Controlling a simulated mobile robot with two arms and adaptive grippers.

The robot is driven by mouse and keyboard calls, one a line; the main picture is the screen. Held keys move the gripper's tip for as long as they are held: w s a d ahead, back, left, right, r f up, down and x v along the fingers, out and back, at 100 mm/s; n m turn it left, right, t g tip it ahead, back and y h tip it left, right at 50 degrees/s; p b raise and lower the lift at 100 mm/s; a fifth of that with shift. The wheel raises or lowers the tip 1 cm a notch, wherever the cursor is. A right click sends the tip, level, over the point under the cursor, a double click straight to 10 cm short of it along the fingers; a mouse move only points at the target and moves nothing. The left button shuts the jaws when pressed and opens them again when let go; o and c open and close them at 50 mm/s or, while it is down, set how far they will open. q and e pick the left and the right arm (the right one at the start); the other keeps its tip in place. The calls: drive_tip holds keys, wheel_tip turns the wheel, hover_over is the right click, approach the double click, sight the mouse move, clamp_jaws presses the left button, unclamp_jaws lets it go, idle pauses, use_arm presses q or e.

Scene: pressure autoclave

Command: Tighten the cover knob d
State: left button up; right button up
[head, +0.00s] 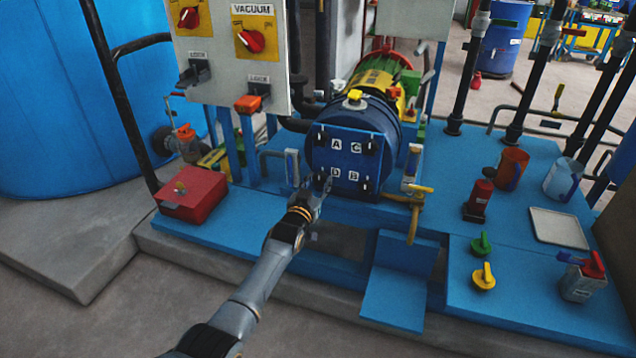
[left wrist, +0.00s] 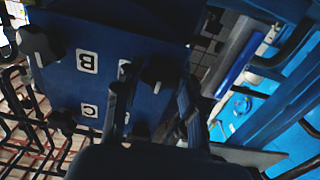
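The dark blue cover (head: 346,160) closes the front of the autoclave and bears labels A, C, D and B, each with a black knob. Cover knob d (head: 324,183) is at the cover's lower left, partly hidden by my left gripper (head: 318,190). In the left wrist view the black knob d (left wrist: 162,71) lies between the tips of my left gripper (left wrist: 155,85), whose fingers are spread apart. A small gap shows on one side, and contact is not clear. The D label is mostly hidden there. My right gripper is not in view.
A red box (head: 192,194) sits left of the autoclave on the blue base. A yellow-handled valve (head: 414,205) stands right of the cover. A blue step (head: 398,290) juts out in front. Green and yellow knobs (head: 484,276) and containers stand on the right.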

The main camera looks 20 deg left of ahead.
use_arm(q)
drive_tip(key=o, duration=0.3)
drive_tip(key=shift+f, duration=0.1)
drive_tip(key=shift+o, duration=0.2)
drive_tip(key=s, duration=1.2)
drive_tip(key=shift+a, duration=0.2)
